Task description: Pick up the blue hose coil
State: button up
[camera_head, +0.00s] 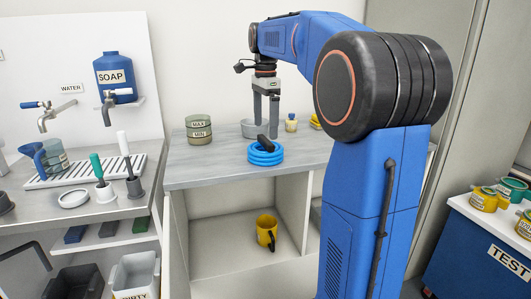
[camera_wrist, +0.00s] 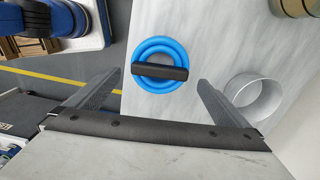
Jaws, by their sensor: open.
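The blue hose coil (camera_head: 265,155) lies on the grey worktop, with a dark bar-like handle across its top. In the wrist view the coil (camera_wrist: 152,53) shows from above, with the dark handle running roughly left to right across it. My gripper (camera_head: 266,108) points down above the worktop, close to the coil and apparently behind it. In the wrist view my gripper (camera_wrist: 158,78) is open and empty, its two fingers spread apart. The coil lies beyond and between the fingertips, not between the jaws.
The grey worktop (camera_head: 200,176) has a grey bowl (camera_head: 248,129) behind the coil, which also shows beside the right finger in the wrist view (camera_wrist: 240,92). The worktop's front edge is near the coil.

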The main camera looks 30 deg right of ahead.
aim_at(265, 139)
jog(key=shift+f, duration=3.35)
jog(key=c, duration=1)
jog(key=shift+c, duration=0.2)
jog(key=shift+r, duration=0.15)
notch_tip(265, 139, up, 9)
jog(key=shift+r, duration=0.35)
jog(key=shift+s, duration=0.1)
